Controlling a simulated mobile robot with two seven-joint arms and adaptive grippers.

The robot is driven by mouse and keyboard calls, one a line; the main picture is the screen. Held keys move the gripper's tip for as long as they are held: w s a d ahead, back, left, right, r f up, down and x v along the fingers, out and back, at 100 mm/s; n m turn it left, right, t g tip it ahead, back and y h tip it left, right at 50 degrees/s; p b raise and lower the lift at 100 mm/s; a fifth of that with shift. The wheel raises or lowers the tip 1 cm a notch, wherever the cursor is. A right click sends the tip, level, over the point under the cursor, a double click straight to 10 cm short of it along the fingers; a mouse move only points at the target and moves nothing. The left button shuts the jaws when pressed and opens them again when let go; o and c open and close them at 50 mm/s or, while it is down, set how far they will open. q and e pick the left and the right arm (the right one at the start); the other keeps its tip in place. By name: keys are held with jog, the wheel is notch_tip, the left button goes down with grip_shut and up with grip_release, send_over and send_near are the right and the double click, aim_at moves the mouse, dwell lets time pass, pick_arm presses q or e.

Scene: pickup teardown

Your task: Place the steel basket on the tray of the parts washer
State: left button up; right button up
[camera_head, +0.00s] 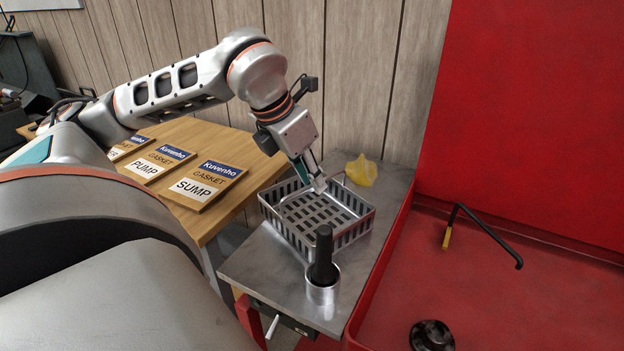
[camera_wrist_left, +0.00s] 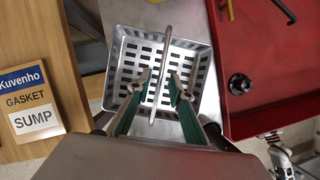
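The steel basket (camera_head: 317,214) is a slotted rectangular bin standing on a grey metal bench top. Its thin arched handle (camera_wrist_left: 160,65) stands up across the middle in the left wrist view. My left gripper (camera_head: 320,186) is over the basket, pointing down. In the left wrist view its two green-backed fingers (camera_wrist_left: 160,82) are apart, one on each side of the handle, with gaps showing. The basket (camera_wrist_left: 196,62) looks empty. The red parts washer (camera_head: 490,290) has a wide red tray surface to the right of the bench. My right gripper is not clearly visible; a silver arm part shows at the wrist view's lower right.
A metal cup (camera_head: 322,289) with a black-handled tool stands in front of the basket. A yellow crumpled item (camera_head: 361,170) lies behind it. The red surface holds a bent black bar (camera_head: 487,234) and a dark round part (camera_head: 431,336). Gasket boxes (camera_head: 204,183) lie on the wooden table.

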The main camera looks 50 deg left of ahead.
pick_arm(q)
jog(key=p+v, duration=0.2)
jog(key=v, duration=0.8)
jog(key=shift+s+r+p, duration=0.15)
jog(key=shift+r+p, duration=0.2)
jog(key=shift+p, duration=0.05)
